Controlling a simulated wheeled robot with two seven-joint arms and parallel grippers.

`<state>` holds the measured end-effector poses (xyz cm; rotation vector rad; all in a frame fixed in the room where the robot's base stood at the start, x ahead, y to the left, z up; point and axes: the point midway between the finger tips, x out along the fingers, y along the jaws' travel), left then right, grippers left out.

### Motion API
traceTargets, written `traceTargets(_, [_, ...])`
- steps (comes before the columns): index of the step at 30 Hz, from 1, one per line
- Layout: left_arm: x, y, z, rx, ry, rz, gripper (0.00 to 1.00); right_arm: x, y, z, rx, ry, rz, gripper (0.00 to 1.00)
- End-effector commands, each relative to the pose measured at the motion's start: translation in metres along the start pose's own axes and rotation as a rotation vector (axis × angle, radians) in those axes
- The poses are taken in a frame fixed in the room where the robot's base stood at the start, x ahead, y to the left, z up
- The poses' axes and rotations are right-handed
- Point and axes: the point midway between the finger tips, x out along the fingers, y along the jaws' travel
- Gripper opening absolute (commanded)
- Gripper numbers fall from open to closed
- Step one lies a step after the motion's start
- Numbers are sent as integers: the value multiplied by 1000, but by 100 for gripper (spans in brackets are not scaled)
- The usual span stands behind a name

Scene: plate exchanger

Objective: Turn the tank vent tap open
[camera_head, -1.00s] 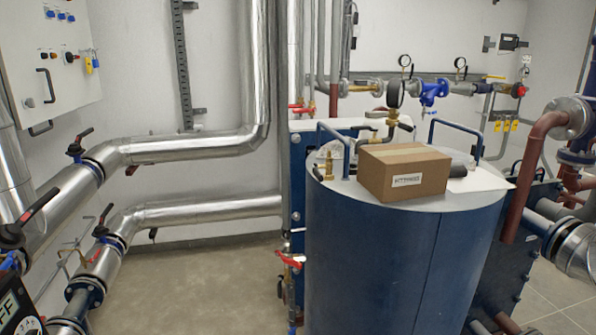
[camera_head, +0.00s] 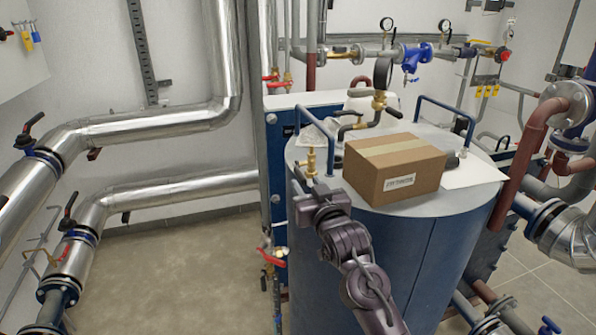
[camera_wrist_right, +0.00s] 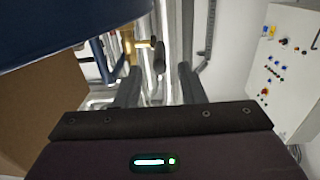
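The tank vent tap is a small upright brass fitting (camera_head: 311,163) at the left edge of the blue tank's top (camera_head: 375,235). In the right wrist view, its brass body (camera_wrist_right: 128,45) shows upper left of centre, with a dark lever handle (camera_wrist_right: 158,57) beside it. My right gripper (camera_head: 303,184) is just in front of the tap, over the tank's near left rim. In the wrist view its two fingers (camera_wrist_right: 160,85) are spread, with the handle beyond and between their tips. Nothing is held; contact with the handle cannot be told. My left gripper is not in view.
A cardboard box (camera_head: 395,168) sits on the tank top, close to the right of my gripper; it also shows in the wrist view (camera_wrist_right: 40,100). A blue rail (camera_head: 318,122) stands behind the tap. A pressure gauge (camera_head: 382,73) rises behind the box. Open floor (camera_head: 180,265) lies left.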

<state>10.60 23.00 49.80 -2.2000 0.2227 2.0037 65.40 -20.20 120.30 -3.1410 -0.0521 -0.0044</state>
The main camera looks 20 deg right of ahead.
Motion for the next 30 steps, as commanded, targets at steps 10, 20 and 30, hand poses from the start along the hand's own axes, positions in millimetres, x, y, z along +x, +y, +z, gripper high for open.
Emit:
traceTargets(10, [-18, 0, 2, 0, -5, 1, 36, 44, -1, -1, 0, -1, -1, 36])
traceTargets(20, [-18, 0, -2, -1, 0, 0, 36, 48, -1, 1, 0, 0, -1, 36])
traceTargets(30, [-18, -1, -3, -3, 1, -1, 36, 48, -1, 1, 0, -1, -1, 0])
